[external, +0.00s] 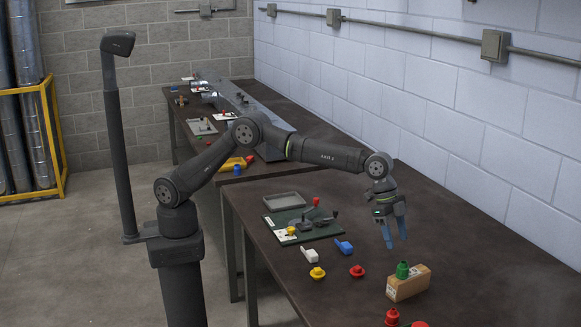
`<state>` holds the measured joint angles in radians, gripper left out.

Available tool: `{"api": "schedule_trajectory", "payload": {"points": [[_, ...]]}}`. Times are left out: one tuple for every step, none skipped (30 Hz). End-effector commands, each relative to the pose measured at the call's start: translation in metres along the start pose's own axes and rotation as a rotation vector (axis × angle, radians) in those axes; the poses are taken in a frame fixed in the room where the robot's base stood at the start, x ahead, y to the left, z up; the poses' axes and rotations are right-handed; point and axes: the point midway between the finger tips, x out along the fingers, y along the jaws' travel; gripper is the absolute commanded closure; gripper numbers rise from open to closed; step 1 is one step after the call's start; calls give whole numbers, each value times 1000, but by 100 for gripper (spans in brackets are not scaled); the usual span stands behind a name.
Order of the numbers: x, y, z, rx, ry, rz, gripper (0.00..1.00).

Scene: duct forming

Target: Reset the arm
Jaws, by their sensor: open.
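My gripper (394,230) hangs from my dark arm over the front table (424,212), its blue fingers pointing down. The fingers are apart and nothing is between them. It is above the right part of the table, left of and behind a wooden block (408,284) with a green knob-like piece (402,270) at its top. The gripper does not touch the block. A small red piece (357,271) lies on the table to the left below the fingers, and a blue piece (344,247) lies farther left.
A green board (300,224) with a fixture and a red knob stands left of the gripper, with a grey tray (285,201) behind it. White (310,255) and yellow (317,273) pieces lie in front. A light block wall (450,110) borders the table. The table's back right is clear.

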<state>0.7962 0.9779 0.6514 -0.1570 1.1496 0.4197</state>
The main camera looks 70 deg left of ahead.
Motion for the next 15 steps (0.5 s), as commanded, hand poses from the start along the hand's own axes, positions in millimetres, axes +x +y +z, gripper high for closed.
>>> {"api": "schedule_trajectory", "payload": {"points": [[-12, 0, -1, 0, 3, -1, 47], [-18, 0, -1, 0, 3, -1, 47], [-26, 0, -1, 0, 2, -1, 47], [-32, 0, -1, 0, 2, -1, 47], [-38, 0, -1, 0, 3, -2, 47], [-24, 0, 1, 0, -4, 2, 47], [-16, 0, 1, 0, -5, 2, 47], [-10, 0, 1, 0, -5, 2, 47], [-2, 0, 1, 0, -4, 2, 47], [4, 0, 1, 0, -4, 2, 47], [10, 0, 1, 0, -4, 1, 47], [18, 0, 1, 0, -3, 1, 47], [24, 0, 1, 0, -3, 1, 47], [30, 0, 1, 0, -2, 1, 47], [38, 0, 1, 0, -3, 1, 47]]}}
